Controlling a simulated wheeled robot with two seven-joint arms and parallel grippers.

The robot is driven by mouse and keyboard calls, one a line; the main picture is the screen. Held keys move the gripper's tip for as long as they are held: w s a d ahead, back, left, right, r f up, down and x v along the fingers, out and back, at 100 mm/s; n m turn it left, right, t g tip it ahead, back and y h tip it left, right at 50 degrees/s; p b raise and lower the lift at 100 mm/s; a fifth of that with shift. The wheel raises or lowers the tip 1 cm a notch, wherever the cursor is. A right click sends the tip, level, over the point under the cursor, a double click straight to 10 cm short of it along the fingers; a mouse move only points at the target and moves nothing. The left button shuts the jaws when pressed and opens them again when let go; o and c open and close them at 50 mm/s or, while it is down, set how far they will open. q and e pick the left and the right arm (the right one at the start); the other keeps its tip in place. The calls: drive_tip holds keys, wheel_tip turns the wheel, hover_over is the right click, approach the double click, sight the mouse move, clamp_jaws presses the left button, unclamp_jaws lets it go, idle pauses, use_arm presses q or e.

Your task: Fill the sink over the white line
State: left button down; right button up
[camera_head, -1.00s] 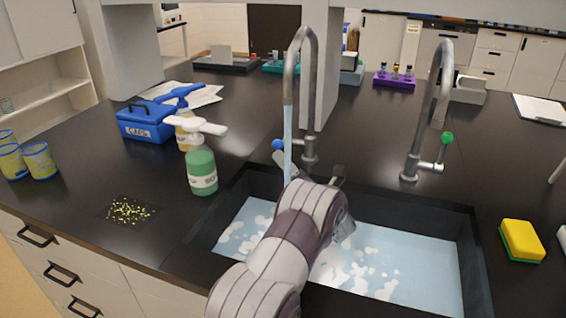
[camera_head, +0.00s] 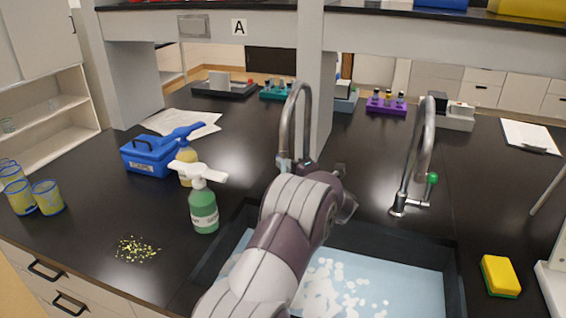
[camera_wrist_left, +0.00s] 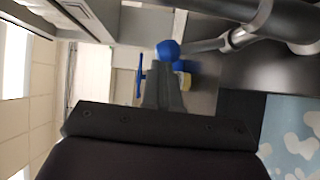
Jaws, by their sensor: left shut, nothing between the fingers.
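The black sink (camera_head: 449,275) holds pale blue water (camera_head: 390,290) with white foam patches. No white line shows on the visible walls. The left tap (camera_head: 299,97) is a grey gooseneck. A short pale strip shows under its spout, but I cannot tell whether water runs, since my arm covers the space below. My left arm crosses the sink, hiding its gripper's fingertips in the head view. In the left wrist view, the left gripper (camera_wrist_left: 166,80) is shut and empty, its tips close to the tap's blue knob (camera_wrist_left: 168,49); contact is unclear. The right tap (camera_head: 420,150) has a green knob (camera_head: 432,178).
A green soap bottle (camera_head: 203,210) stands left of the sink, near a blue box (camera_head: 148,158) and yellow-green bits (camera_head: 135,250). A yellow sponge (camera_head: 500,275) lies to the right. An overhead shelf with a post (camera_head: 311,75) stands behind the taps.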

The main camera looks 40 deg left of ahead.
use_arm(q)
drive_tip(key=w+r+p, duration=0.1)
drive_tip(key=w+a+m+h+p, duration=0.1)
drive_tip(key=p, duration=0.1)
drive_tip(key=shift+w+r+m+g, duration=0.3)
drive_tip(key=shift+w+r+g, duration=0.05)
drive_tip(key=shift+w+g, duration=0.05)
use_arm(e)
drive_tip(key=r, duration=0.4)
drive_tip(key=shift+w+r, duration=0.25)
use_arm(q)
drive_tip(key=shift+w+r, duration=0.1)
